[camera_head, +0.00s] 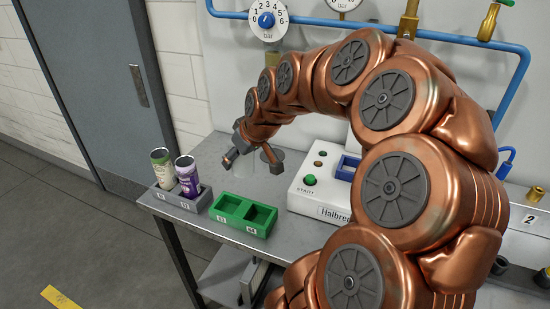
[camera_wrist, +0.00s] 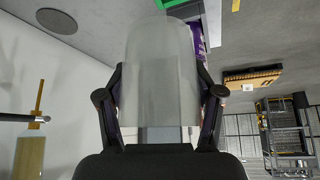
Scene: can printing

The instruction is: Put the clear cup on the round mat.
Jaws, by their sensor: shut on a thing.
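The clear cup (camera_wrist: 160,75) is a pale, see-through cup between the two dark fingers of my gripper (camera_wrist: 160,115) in the wrist view. The gripper is shut on it. In the head view, my gripper (camera_head: 250,157) is over the back left of the metal table; the cup is hard to make out there. A flat dark round disc (camera_wrist: 57,20), which looks like the round mat, lies on a grey surface at the wrist view's upper left, apart from the cup.
A grey holder (camera_head: 182,203) with two cans stands at the table's left edge. A green two-slot holder (camera_head: 242,215) is beside it, empty. A white machine (camera_head: 318,180) with a green start button stands right of my gripper. A wall panel with blue pipes (camera_head: 330,22) is behind.

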